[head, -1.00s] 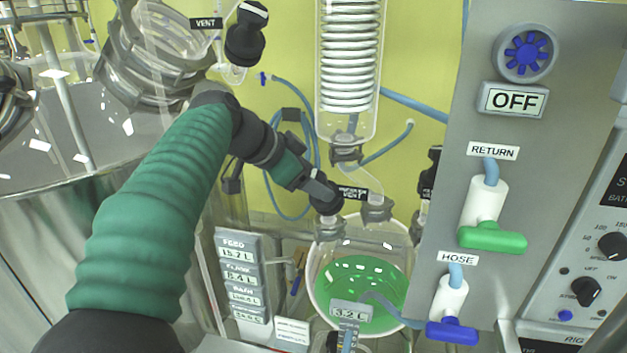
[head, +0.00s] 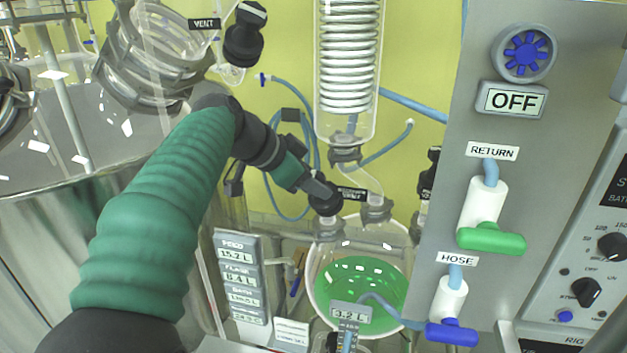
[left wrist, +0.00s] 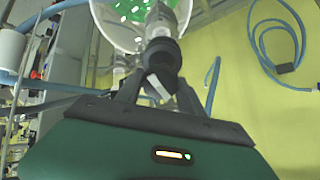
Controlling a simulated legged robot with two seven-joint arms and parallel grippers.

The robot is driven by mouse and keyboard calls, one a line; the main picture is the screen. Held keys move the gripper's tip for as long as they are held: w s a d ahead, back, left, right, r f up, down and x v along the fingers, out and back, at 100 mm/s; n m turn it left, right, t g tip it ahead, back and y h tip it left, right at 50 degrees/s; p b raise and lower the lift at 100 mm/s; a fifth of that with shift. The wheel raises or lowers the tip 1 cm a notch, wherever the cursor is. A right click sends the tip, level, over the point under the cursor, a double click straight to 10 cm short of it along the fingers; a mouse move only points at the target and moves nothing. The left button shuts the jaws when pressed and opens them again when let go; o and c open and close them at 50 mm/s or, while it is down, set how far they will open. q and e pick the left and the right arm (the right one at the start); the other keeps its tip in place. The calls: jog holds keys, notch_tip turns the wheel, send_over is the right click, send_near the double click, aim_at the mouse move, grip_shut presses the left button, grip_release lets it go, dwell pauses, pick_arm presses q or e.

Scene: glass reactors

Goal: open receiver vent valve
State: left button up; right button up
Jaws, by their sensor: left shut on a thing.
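The receiver vent valve (head: 327,206) has a black knob on top of the glass receiver flask (head: 322,296), which holds green liquid. Its label (head: 352,194) is partly covered and tilted. My left gripper (head: 316,190) reaches in from the left and is shut on the black knob. In the left wrist view the knob (left wrist: 161,55) sits between the fingers of my left gripper (left wrist: 157,88), with the receiver (left wrist: 130,22) beyond it. My right gripper is not in view.
A grey panel (head: 460,120) with an OFF display, RETURN and HOSE valves stands at the right. A coiled glass condenser (head: 348,70) hangs above the receiver. Another black VENT knob (head: 244,42) is at the upper left. Blue hoses (head: 291,90) hang against the yellow wall.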

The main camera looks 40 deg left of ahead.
pick_arm(q)
jog(key=shift+r+n, duration=0.1)
jog(key=shift+n, duration=0.3)
